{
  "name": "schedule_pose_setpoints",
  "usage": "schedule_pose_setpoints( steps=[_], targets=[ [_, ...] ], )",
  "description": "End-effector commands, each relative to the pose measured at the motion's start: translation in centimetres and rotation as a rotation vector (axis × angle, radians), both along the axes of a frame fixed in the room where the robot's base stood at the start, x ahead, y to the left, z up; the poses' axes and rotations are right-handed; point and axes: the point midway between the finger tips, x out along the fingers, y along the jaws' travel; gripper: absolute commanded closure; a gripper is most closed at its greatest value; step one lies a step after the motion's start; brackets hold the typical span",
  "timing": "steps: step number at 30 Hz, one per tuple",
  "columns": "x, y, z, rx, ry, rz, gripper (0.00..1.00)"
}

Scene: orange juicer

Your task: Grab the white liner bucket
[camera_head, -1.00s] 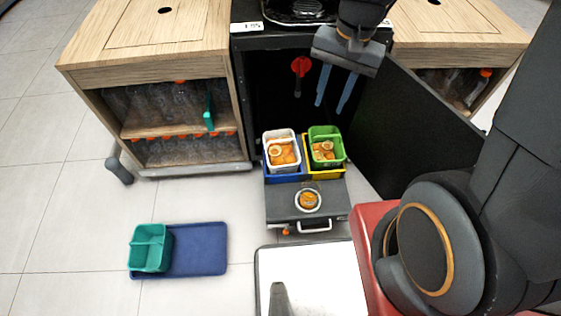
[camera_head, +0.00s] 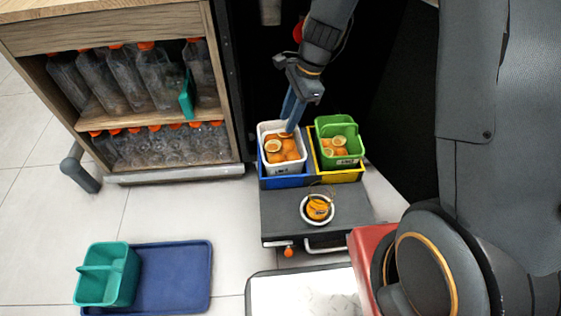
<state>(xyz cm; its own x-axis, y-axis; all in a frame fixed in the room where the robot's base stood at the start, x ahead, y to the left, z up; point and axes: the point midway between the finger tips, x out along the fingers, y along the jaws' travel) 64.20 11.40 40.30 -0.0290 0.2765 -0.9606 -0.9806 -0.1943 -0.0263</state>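The white liner bucket (camera_head: 283,166) sits in a blue outer bin on the pulled-out drawer and holds orange halves. My gripper (camera_head: 290,126) points down at the bucket's back right rim, with its blue fingers overlapping that rim in the view. The fingers appear close together from this angle, and I cannot tell whether they grip the rim or only stand beside it.
A green bucket (camera_head: 345,157) with orange pieces sits in a yellow bin (camera_head: 349,175) to the right. A small round bowl (camera_head: 318,209) with orange peel is on the drawer (camera_head: 278,225) in front. A teal caddy (camera_head: 107,276) and blue tray (camera_head: 182,279) lie on the floor at left.

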Motion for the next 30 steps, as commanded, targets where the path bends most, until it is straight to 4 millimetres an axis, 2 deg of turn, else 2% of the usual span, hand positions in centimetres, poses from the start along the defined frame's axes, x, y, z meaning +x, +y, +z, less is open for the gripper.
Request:
schedule_pose_setpoints(
  steps=[1,3,15,23,30],
  targets=[
    [0.7,0.3,-1.8,0.004,0.008,-0.026,0.7],
    [1.2,0.5,-2.9,0.008,0.017,-0.057,0.7],
    [1.8,1.6,-6.3,0.016,0.031,-0.102,0.7],
    [1.9,2.0,-7.7,0.015,0.029,-0.1,0.7],
    [2.0,2.9,-10.4,0.015,0.031,-0.099,0.7]
  ],
)
